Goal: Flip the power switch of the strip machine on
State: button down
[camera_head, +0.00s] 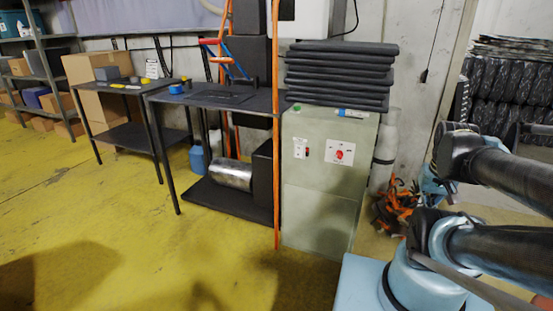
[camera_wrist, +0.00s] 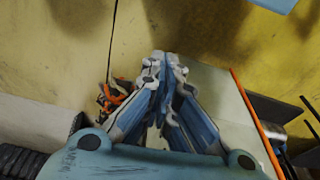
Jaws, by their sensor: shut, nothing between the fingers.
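The pale green-grey cabinet (camera_head: 318,215), which looks like the strip machine, stands at centre right in the head view. Its front has a white panel with a red knob or switch (camera_head: 340,152) and, to the left, a smaller plate with a dark and red switch (camera_head: 301,148). The switch positions are too small to tell. My gripper (camera_wrist: 160,65) is shut and empty in the wrist view, pointing down towards the floor. A pale cabinet surface (camera_wrist: 222,92) lies just right of the fingers there; no switch shows in that view.
Dark folded sheets (camera_head: 340,75) are stacked on the cabinet. An orange upright (camera_head: 276,190) stands at its left edge, beside a dark table (camera_head: 235,98). Orange straps (camera_head: 393,205) hang right of the cabinet, near my arm. Yellow floor (camera_head: 120,220) is open at front left.

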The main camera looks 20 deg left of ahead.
jog(key=shift+w+a, duration=0.1)
jog(key=shift+w, duration=0.3)
jog(key=w+a+r+n+t+h, duration=0.1)
jog(key=w+a+r+n, duration=0.2)
jog(key=w+a+n, duration=0.65)
jog(key=w+a+r+n+t+h, duration=0.1)
jog(key=w+a+r+n, duration=0.3)
jog(key=w+a+n, duration=0.5)
jog(key=a+f+n+t, duration=0.1)
jog(key=a+f+n, duration=0.1)
jog(key=a+n, duration=0.6)
jog(key=a+f+n+t+y, duration=0.1)
jog(key=a+n, duration=0.7)
jog(key=a, duration=1.2)
notch_tip(320, 180, down, 3)
jog(key=shift+w+a+r+t, duration=0.2)
jog(key=shift+w+t, duration=0.2)
jog(key=shift+t, duration=0.3)
jog(key=shift+n, duration=0.25)
